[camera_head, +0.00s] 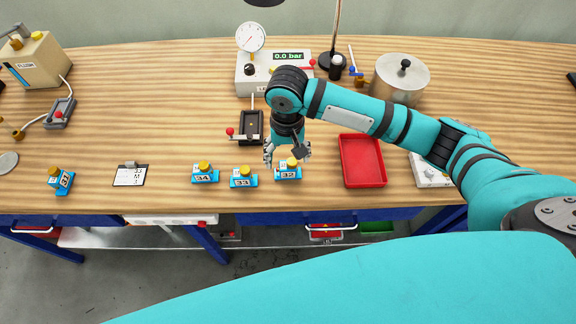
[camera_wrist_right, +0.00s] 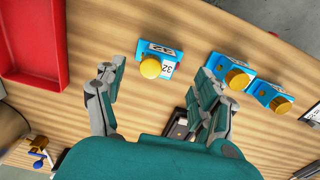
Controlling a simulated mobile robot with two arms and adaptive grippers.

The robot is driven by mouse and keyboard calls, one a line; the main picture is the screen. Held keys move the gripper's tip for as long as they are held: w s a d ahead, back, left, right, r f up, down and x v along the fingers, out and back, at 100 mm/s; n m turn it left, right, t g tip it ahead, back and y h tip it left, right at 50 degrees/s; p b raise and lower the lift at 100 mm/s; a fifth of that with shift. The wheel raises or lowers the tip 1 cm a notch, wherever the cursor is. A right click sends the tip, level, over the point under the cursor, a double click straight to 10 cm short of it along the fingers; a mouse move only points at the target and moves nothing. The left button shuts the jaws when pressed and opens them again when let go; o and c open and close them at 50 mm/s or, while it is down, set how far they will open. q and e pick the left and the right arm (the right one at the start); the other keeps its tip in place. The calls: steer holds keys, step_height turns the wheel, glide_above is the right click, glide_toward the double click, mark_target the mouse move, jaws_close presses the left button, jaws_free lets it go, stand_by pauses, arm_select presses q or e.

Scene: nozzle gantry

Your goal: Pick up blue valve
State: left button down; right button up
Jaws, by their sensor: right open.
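Several blue valves with yellow knobs stand along the front of the wooden table. The valve marked 32 (camera_head: 288,174) is right below my right gripper (camera_head: 288,157). The valves marked 33 (camera_head: 243,181) and 34 (camera_head: 205,177) stand to its left, and one more blue valve (camera_head: 61,182) is at the far left. In the right wrist view, my right gripper (camera_wrist_right: 155,80) is open and empty, with valve 32 (camera_wrist_right: 158,58) just beyond and between its fingertips. The neighbouring valves (camera_wrist_right: 230,72) are beside the right-hand finger. My left gripper is not in view.
A red tray (camera_head: 362,148) lies right of valve 32. A black fixture (camera_head: 251,126) with a red-knobbed lever is behind the valves, before a gauge box (camera_head: 262,82). A metal pot (camera_head: 402,72) stands back right. A clipboard (camera_head: 131,175) lies left of valve 34.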

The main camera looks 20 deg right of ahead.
mark_target(288, 162)
steer(key=shift+s+f, duration=0.1)
steer(key=shift+f, duration=0.35)
step_height(288, 162, down, 4)
steer(key=shift+d+f+p, duration=0.15)
steer(key=shift+f+p, duration=0.1)
steer(key=shift+p, duration=0.5)
steer(key=shift+f, duration=0.2)
steer(key=c, duration=1.5)
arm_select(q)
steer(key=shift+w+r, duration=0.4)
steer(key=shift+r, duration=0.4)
arm_select(e)
steer(key=shift+o, duration=0.2)
steer(key=shift+r, duration=0.1)
